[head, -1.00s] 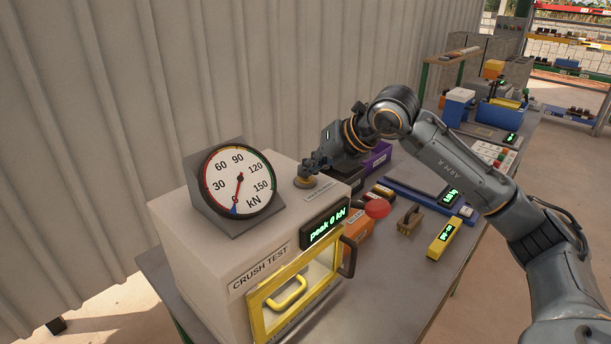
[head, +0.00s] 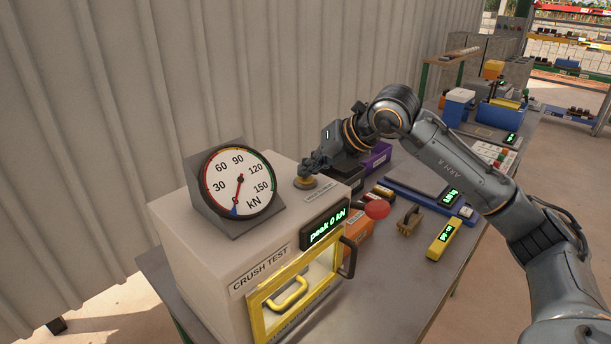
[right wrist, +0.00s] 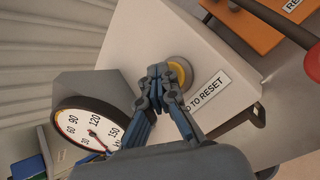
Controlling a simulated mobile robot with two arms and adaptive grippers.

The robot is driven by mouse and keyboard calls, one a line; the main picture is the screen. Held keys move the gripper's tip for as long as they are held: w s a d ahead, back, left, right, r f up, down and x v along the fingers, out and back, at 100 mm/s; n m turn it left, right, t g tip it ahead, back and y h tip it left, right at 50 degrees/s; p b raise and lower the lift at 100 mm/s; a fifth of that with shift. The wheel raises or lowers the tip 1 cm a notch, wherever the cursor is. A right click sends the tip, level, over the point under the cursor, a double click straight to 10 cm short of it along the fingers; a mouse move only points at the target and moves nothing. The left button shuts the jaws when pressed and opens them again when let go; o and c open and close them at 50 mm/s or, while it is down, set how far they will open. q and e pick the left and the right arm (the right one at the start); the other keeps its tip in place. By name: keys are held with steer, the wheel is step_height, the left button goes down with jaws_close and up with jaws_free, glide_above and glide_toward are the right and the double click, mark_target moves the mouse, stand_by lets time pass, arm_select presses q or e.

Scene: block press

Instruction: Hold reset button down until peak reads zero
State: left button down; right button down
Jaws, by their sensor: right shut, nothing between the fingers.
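The crush test machine (head: 212,262) stands on the bench with a round dial gauge (head: 238,182) on top. The gauge needle points near the bottom, at the low end of the scale. The green display (head: 325,229) reads "peak 0 kN". The reset button (head: 305,183) is a yellow and grey round button on the machine's top; it also shows in the right wrist view (right wrist: 181,72). My right gripper (head: 309,171) is shut and empty, its fingertips at the button. They look to be touching it, but how far it is pressed cannot be told. My left gripper is out of view.
A yellow-framed door (head: 262,320) is on the machine's front. A red knob (head: 377,209) sticks out beside the machine. A yellow meter (head: 444,239) and a brown brush-like item (head: 410,220) lie on the bench (head: 400,285). The corrugated wall is close behind.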

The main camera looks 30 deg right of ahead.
mark_target(310, 179)
steer(key=shift+r+p, duration=0.4)
steer(key=shift+r, duration=0.35)
steer(key=shift+r+p, duration=1.9)
steer(key=shift+r, duration=0.65)
steer(key=shift+f, duration=0.1)
